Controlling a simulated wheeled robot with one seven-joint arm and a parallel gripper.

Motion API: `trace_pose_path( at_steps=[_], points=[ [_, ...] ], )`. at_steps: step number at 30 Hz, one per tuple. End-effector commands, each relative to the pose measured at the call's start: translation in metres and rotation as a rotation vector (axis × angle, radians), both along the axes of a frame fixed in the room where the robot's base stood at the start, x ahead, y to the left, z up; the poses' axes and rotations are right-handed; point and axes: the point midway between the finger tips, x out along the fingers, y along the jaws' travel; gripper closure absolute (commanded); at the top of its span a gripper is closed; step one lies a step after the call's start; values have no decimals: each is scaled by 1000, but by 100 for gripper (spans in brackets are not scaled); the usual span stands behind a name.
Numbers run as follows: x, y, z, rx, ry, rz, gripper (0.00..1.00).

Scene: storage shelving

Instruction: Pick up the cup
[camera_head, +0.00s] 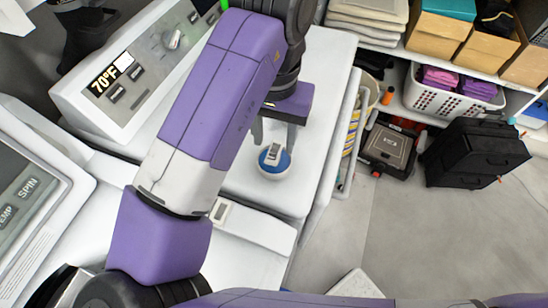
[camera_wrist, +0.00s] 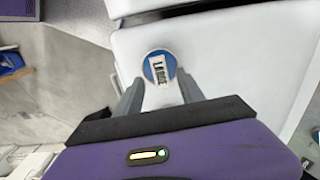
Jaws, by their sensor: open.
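The cup (camera_head: 277,171) is a small white round vessel with a blue top, standing on the white top of an appliance (camera_head: 248,188). In the wrist view the cup (camera_wrist: 148,72) shows its blue top and a pale label reading "LARGE". My gripper (camera_head: 274,142) is open and empty, pointing down over the cup. In the wrist view its two grey fingers lie on either side of the cup's near part, and the cup's top shows around the fingertips. I cannot tell whether either finger touches it. The fingers hide part of the cup's sides.
A control panel (camera_head: 128,75) showing "70°F" rises along the appliance's left side. A second panel (camera_head: 22,195) is at far left. At right are a laundry basket (camera_head: 421,99) with purple cloth and a black case (camera_head: 472,155). The white top around the cup is clear.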

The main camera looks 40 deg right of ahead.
Motion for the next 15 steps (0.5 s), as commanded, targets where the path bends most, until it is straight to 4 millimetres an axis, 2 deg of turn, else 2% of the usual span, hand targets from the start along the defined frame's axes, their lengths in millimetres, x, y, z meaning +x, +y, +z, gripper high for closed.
trace_pose_path(
  at_steps=[7, 15],
  points=[
    [1, 0, -34, -1, 2, 2, 55],
    [1, -1, -42, -2, -1, 0, 55]
  ],
)
